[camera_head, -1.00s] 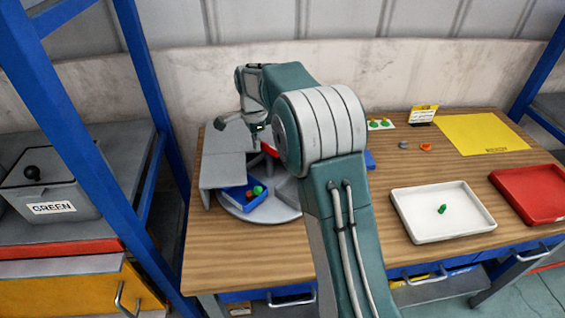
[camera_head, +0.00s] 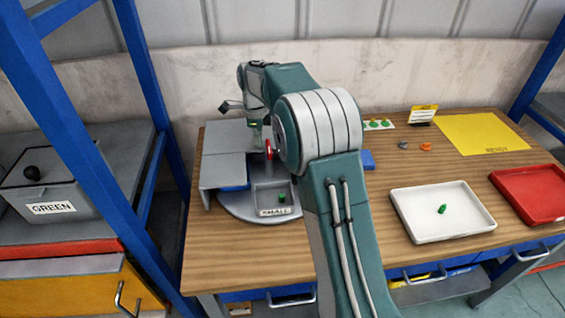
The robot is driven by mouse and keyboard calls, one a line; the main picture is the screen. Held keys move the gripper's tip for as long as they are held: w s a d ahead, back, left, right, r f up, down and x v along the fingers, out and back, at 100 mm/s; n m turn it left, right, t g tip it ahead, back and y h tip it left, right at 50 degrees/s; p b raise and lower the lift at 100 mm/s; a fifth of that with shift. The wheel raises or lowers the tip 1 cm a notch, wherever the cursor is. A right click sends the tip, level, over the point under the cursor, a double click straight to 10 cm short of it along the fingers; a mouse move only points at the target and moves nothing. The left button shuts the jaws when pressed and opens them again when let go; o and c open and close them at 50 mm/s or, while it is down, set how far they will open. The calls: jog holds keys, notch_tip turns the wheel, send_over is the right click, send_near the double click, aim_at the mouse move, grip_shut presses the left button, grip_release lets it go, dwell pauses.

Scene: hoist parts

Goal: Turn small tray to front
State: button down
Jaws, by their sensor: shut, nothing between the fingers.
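A round grey turntable (camera_head: 234,205) stands on the left of the wooden table, partly under a grey cover (camera_head: 222,150). Its grey compartment (camera_head: 265,199), labelled SMALL, faces the front and holds a small green part (camera_head: 282,197). A blue tray (camera_head: 235,188) shows only partly at the cover's edge. A red upright piece (camera_head: 268,149) stands near the turntable's middle. My gripper (camera_head: 257,138) is shut and empty beside this red piece, partly hidden by my arm. I cannot tell whether they touch.
A white tray (camera_head: 407,213) with a green part (camera_head: 442,209) and a red tray (camera_head: 530,192) lie to the right. A yellow mat (camera_head: 480,132) is at the back right. A blue shelf post (camera_head: 95,150) stands close on the left.

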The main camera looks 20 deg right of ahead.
jog(key=shift+r, duration=2.95)
